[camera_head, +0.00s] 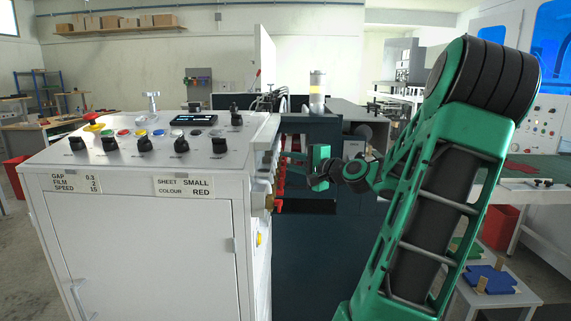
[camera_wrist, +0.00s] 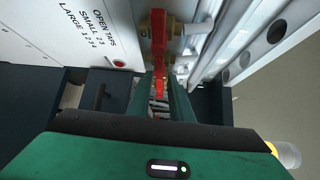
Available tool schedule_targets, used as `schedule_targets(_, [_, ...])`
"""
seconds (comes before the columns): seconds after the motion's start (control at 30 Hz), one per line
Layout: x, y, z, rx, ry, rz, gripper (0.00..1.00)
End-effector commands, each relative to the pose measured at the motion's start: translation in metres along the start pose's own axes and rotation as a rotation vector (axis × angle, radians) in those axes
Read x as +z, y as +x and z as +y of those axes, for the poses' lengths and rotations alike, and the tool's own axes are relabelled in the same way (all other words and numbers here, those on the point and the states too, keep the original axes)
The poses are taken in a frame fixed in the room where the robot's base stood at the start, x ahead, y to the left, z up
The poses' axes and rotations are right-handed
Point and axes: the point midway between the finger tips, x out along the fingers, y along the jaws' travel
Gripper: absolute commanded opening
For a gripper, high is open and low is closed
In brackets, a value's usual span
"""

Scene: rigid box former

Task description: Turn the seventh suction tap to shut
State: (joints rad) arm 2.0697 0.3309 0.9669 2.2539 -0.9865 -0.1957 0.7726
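A row of red suction taps (camera_head: 279,172) runs along the side of the white machine cabinet, partly hidden in the head view. In the wrist view a red tap handle (camera_wrist: 158,32) on a brass body is close above the fingertips. More red handles (camera_wrist: 158,82) show in line beyond it, in the gap between the fingers. I cannot tell which one is the seventh. My gripper (camera_wrist: 160,95) has its two green fingers apart, with no tap clearly held between them. In the head view my gripper (camera_head: 297,156) is beside the tap row, its tips partly hidden.
A white label (camera_wrist: 90,25) reading OPEN TAPS is on the panel beside the taps. A metal rail with round holes (camera_wrist: 250,50) runs close on the other side. The control cabinet (camera_head: 140,230) stands left of my arm. A dark machine body (camera_head: 310,250) lies below the gripper.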

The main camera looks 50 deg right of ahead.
Motion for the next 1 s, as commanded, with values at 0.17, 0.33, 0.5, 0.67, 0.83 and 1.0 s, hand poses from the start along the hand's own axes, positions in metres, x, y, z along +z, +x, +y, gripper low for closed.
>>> schedule_targets(0.17, [0.0001,-0.0001,0.0004,0.001,0.000,0.000,0.00])
schedule_targets(0.33, [0.0009,0.0002,0.0018,-0.011,-0.009,-0.004,0.00])
schedule_targets(0.5, [0.0016,0.0004,0.0042,-0.059,-0.055,-0.007,0.00])
schedule_targets(0.67, [0.0014,0.0002,0.0058,-0.081,-0.081,-0.003,0.00])
schedule_targets(0.83, [0.0013,0.0001,0.0061,-0.081,-0.084,-0.002,0.00])
schedule_targets(1.0, [0.0014,0.0001,0.0063,-0.081,-0.084,-0.002,0.25])
